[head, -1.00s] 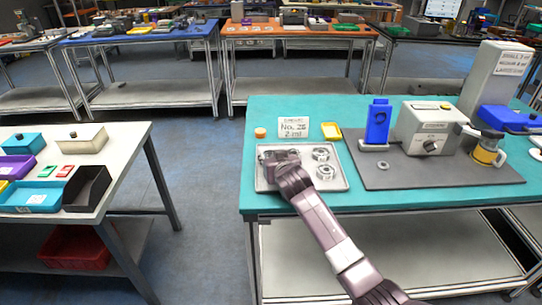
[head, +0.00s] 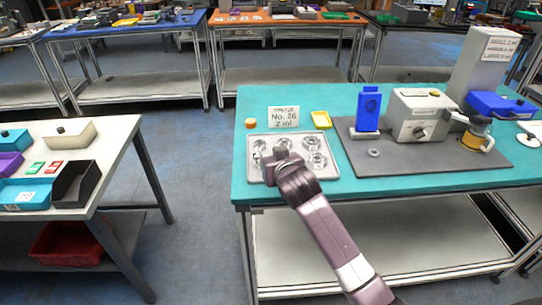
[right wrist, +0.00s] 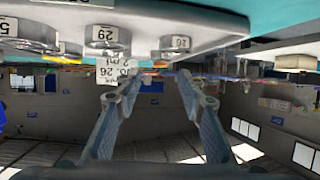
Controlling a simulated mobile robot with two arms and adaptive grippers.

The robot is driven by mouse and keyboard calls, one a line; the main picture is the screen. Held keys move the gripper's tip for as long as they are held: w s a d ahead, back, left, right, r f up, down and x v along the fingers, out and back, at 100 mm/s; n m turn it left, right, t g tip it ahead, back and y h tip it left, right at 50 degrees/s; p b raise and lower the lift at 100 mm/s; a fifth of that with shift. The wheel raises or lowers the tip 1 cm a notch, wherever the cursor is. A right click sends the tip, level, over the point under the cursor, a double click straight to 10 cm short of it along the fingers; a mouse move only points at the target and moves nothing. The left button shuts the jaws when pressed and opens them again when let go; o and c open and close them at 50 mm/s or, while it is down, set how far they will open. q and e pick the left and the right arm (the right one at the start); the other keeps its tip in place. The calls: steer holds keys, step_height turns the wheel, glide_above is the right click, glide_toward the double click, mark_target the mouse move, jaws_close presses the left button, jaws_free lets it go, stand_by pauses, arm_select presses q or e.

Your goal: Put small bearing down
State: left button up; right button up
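My right gripper (head: 276,165) is over the near-left part of a light tray (head: 254,176) on the teal table. In the right wrist view its two fingers (right wrist: 158,88) stand apart with nothing between them. The tray holds several metal bearings, including one at the left (head: 260,148) and one at the right (head: 317,160). My arm hides part of the tray. My left gripper is not in view.
A small ring (head: 374,152) lies on the dark mat (head: 440,158). A blue stand (head: 369,107) and a grey box device (head: 415,115) stand on the mat. A No. 26 card (head: 284,117) and a yellow dish (head: 320,120) are behind the tray.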

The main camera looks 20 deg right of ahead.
steer(key=shift+v, duration=1.6)
